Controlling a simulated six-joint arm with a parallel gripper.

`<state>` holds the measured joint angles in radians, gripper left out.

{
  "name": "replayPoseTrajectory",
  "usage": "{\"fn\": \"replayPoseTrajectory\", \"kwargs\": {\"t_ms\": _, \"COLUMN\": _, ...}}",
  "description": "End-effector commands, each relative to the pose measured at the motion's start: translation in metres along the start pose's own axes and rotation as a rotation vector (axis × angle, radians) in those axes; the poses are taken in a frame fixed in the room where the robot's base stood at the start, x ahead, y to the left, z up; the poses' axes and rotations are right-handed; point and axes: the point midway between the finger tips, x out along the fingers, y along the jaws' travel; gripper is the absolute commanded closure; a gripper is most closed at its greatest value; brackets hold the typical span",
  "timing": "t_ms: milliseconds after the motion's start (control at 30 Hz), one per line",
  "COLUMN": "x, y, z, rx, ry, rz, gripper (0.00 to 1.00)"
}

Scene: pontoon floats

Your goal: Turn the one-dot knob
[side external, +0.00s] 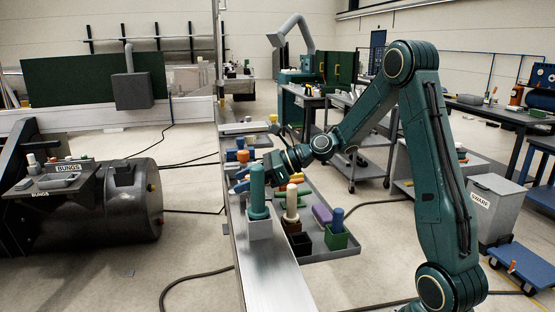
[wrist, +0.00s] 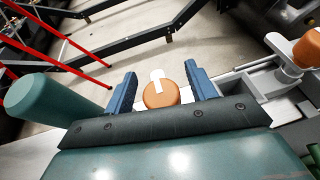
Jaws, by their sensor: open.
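My gripper (wrist: 161,72) is open, with its two blue fingers spread in the wrist view. An orange round knob (wrist: 158,96) with a white bar across its top shows between the fingers, with a gap on each side. Its lower part is hidden behind my gripper body. No dots can be made out on it, so I cannot tell if it is the one-dot knob. A second orange round part (wrist: 306,48) sits at the right edge on a pale fitting. In the side external view my gripper (side external: 238,182) is low over the bench, behind a teal peg.
The teal peg (side external: 257,182) stands upright on a pale block near my gripper; it also shows at left in the wrist view (wrist: 50,106). A cream peg (side external: 291,203) and a blue peg in a green box (side external: 336,238) stand in a tray to the right. The near bench surface (side external: 275,285) is clear.

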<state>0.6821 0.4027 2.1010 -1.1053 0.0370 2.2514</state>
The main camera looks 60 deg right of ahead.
Motion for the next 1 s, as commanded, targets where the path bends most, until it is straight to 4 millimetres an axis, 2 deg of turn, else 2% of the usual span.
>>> {"fn": "replayPoseTrajectory", "kwargs": {"t_ms": 100, "x": -0.0001, "y": -0.0001, "z": 0.0, "rx": 0.0, "ry": 0.0, "rz": 0.0, "gripper": 0.44}}
{"fn": "replayPoseTrajectory", "kwargs": {"t_ms": 333, "x": -0.0003, "y": -0.0001, "z": 0.0, "rx": 0.0, "ry": 0.0, "rz": 0.0, "gripper": 0.89}}
{"fn": "replayPoseTrajectory", "kwargs": {"t_ms": 633, "x": -0.0001, "y": -0.0003, "z": 0.0003, "rx": -0.017, "ry": -0.001, "rz": 0.045, "gripper": 0.89}}
{"fn": "replayPoseTrajectory", "kwargs": {"t_ms": 1000, "x": -0.0001, "y": 0.0027, "z": 0.0006, "rx": -0.106, "ry": -0.003, "rz": 0.259, "gripper": 0.89}}
